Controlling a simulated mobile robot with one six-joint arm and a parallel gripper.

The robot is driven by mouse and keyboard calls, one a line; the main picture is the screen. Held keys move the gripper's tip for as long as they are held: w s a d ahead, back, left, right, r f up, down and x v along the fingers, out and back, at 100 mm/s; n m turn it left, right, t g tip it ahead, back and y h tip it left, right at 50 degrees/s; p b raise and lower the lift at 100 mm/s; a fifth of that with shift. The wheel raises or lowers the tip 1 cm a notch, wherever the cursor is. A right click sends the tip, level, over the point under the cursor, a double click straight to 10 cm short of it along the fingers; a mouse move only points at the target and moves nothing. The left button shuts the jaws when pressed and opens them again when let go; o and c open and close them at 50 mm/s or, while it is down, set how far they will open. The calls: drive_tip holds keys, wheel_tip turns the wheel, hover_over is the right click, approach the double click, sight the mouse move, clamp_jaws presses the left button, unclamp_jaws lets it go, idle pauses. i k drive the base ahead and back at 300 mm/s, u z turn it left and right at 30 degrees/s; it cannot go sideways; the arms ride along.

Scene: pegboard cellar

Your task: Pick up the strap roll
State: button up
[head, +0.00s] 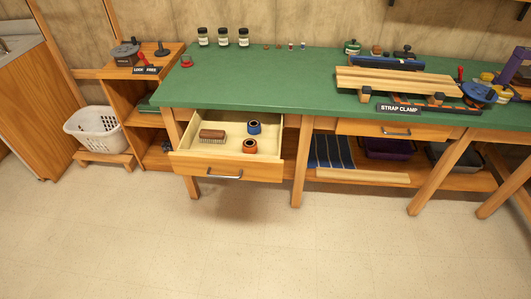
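Two small rolls lie in the open drawer (227,178) under the green bench top. One is a blue roll (254,127) with a dark centre, towards the back right. The other is an orange-red roll (249,146) with a dark centre, nearer the drawer front. The frame does not show clearly which of them is the strap roll. A brush (212,136) with a brown back lies to their left, apart from both. My gripper is not in view.
The green bench top (270,75) spans above the drawer. Clamped boards (395,80), a STRAP CLAMP sign (398,108) and a blue tool (479,92) are at its right. A white basket (97,130) stands at left. The floor (260,245) in front is clear.

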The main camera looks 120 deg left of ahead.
sight(250, 147)
drive_tip(key=u, duration=0.1)
drive_tip(key=i, duration=0.4)
drive_tip(key=z, duration=0.35)
drive_tip(key=k, duration=0.15)
drive_tip(key=u, duration=3.05)
drive_tip(key=k, duration=0.3)
drive_tip(key=u, duration=2.1)
